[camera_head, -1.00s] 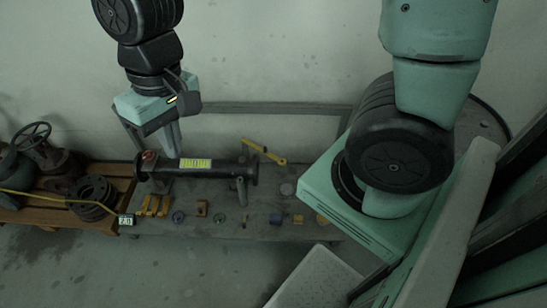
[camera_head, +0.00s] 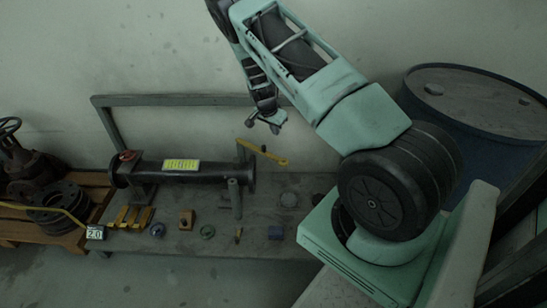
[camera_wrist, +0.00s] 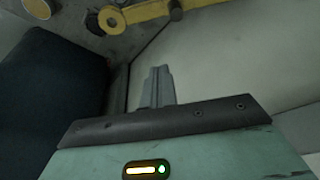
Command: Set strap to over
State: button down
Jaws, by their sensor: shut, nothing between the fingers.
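A black pipe (camera_head: 215,176) lies along the bench with a yellow label (camera_head: 181,165) on it and a red round part (camera_head: 127,156) at its left end. A yellow bar (camera_head: 262,152) with a round end sits near the pipe's right end. It also shows at the top of the wrist view (camera_wrist: 150,10). I cannot tell which part is the strap. My gripper (camera_head: 264,123) is above the yellow bar in the head view, apart from it. In the wrist view its fingers (camera_wrist: 158,86) are together and empty. The fingertips are hard to make out in the head view.
A pallet (camera_head: 40,232) with flanges stands left. A blue drum (camera_head: 480,120) stands right. A grey frame (camera_head: 165,101) rises behind the pipe.

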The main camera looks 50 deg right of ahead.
aim_at(272, 154)
jog(key=shift+d, duration=0.1)
notch_tip(272, 154, down, 9)
jog(key=b, duration=0.4)
jog(key=shift+a+f, duration=0.2)
jog(key=shift+a, duration=0.2)
jog(key=shift+a, duration=0.15)
dwell(0.4)
jog(key=shift+s+a+r+m+p, duration=0.15)
jog(key=shift+a+m+p, duration=0.3)
jog(key=shift+a+m, duration=0.4)
jog(key=w+a+m+g+y+b, duration=0.1)
jog(key=w+a+m+g, duration=0.2)
jog(key=a, duration=1)
jog(key=shift+w+a+m, duration=0.25)
jog(key=shift+w+m, duration=0.7)
jog(key=shift+m, duration=1.8)
